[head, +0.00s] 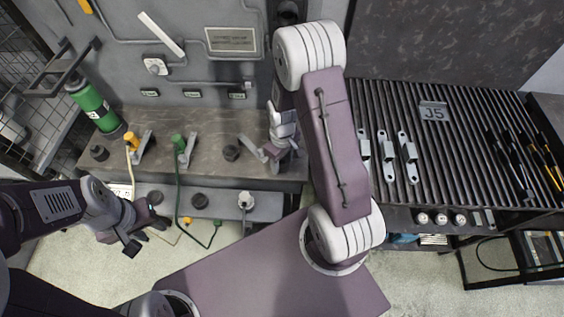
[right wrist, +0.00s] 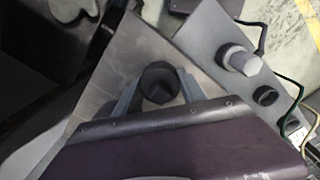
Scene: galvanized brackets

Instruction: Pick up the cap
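A black round cap (head: 231,153) stands on the brown stone-like bench, and it also shows in the right wrist view (right wrist: 158,83) with a dark hollow or recess in its top. My right gripper (head: 253,150) is just right of this cap in the head view. In the right wrist view its two grey fingers (right wrist: 157,94) are spread, one on each side of the cap, with the cap seen between them. I cannot tell whether they touch it. My left gripper (head: 147,237) is open and empty in front of the lower ledge at the left.
Other black caps stand at the bench's left end (head: 99,153) and on the lower grey ledge (head: 199,200). A pale-topped fitting (head: 245,200) is on that ledge. Yellow (head: 131,139) and green (head: 178,142) connectors trail cables. A slatted rack (head: 460,160) holds brackets at right.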

